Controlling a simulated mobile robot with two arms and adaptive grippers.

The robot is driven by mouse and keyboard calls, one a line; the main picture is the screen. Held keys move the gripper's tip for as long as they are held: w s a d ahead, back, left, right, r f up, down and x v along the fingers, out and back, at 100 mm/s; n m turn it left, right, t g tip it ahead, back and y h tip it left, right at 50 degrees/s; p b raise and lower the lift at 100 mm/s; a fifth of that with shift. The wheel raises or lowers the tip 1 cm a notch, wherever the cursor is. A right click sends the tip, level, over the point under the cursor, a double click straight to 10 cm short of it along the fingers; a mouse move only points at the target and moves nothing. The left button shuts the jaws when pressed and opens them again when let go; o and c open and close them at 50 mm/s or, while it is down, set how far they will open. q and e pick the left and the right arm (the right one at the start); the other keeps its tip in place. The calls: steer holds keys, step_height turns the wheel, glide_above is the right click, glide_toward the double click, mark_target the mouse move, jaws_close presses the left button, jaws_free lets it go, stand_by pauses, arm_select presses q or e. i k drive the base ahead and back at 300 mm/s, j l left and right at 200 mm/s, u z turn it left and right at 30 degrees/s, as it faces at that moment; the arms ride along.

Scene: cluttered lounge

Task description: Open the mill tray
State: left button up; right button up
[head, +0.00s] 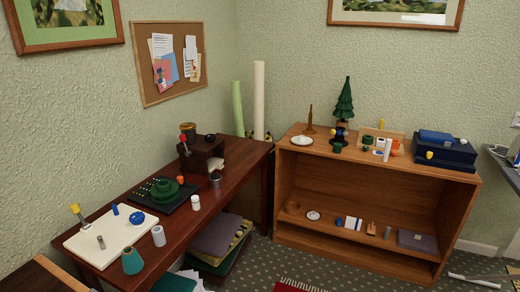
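A dark brown box-shaped mill (203,157) stands on the long dark wooden table, towards its far end by the wall. A crank with a red knob (183,138) shows at its left. A pale patch (216,164) shows at its right side; I cannot tell whether this is part of its tray. The mill is small in view, and I cannot make out whether the tray is open or shut. Neither of my grippers is in view.
The dark table (230,181) also holds a black tray (170,203) with green crockery, a jar (215,181), a white bottle (195,202) and a white board (85,243) with small items. A wooden shelf unit (290,171) stands right.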

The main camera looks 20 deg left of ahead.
mark_target(213, 164)
steer(key=i+u, duration=0.2)
steer(key=i, duration=0.35)
steer(key=i+l+u, duration=0.15)
steer(key=i, duration=0.35)
